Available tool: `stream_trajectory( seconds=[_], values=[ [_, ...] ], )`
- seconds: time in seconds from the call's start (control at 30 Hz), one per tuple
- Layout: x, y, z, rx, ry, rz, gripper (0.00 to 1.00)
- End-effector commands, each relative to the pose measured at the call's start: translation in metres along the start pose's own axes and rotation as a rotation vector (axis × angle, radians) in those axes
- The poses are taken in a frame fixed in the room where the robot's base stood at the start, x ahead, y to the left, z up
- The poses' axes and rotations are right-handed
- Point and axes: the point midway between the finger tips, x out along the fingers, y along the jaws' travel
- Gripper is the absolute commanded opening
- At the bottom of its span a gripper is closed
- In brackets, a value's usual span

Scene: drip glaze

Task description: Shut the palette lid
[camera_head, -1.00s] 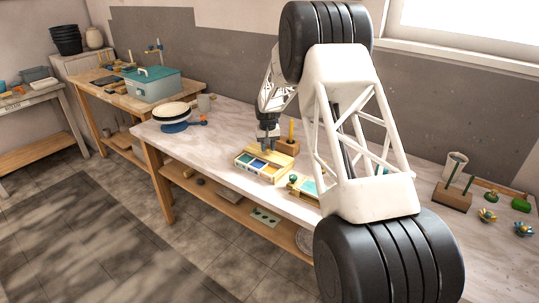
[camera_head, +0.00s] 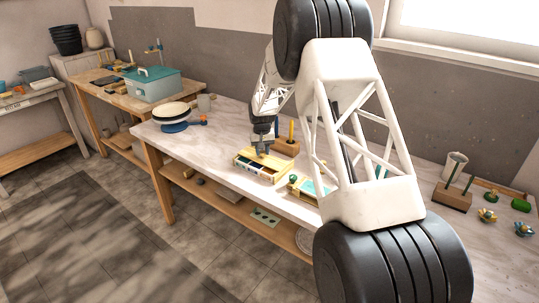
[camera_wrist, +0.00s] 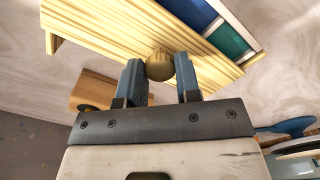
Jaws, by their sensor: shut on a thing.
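The palette (camera_head: 259,176) is a shallow wooden box near the table's front edge in the head view. Its lid (camera_wrist: 105,30) is a pale, striped wooden board with a round knob (camera_wrist: 159,66). In the wrist view, blue and green paint wells (camera_wrist: 228,40) show beyond the lid's far edge, so the lid covers only part of the box. My gripper (camera_wrist: 160,75) is shut on the knob, with one finger on each side of it. In the head view my gripper (camera_head: 262,149) stands over the palette from behind.
A wooden block with a yellow stick (camera_head: 287,145) stands close behind the palette. A small teal-topped tray (camera_head: 310,187) lies just right of it. A banding wheel (camera_head: 173,117) stands to the left, with clear table between.

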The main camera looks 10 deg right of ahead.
Motion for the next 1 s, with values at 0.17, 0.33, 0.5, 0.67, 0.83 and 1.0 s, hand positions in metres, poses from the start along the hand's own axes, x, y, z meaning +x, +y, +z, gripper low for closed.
stream_trajectory(
  seconds=[0.17,0.33,0.5,0.67,0.83,1.0],
  values=[
    [0.000,-0.006,0.006,0.000,0.000,0.000,0.16],
    [-0.001,-0.011,0.011,0.000,0.000,0.000,0.16],
    [0.000,-0.017,0.016,0.000,-0.001,0.000,0.16],
    [0.000,-0.021,0.020,-0.001,-0.001,0.000,0.16],
    [0.000,-0.021,0.021,0.000,0.000,0.000,0.46],
    [0.000,-0.021,0.021,0.000,0.000,0.000,0.57]
  ],
)
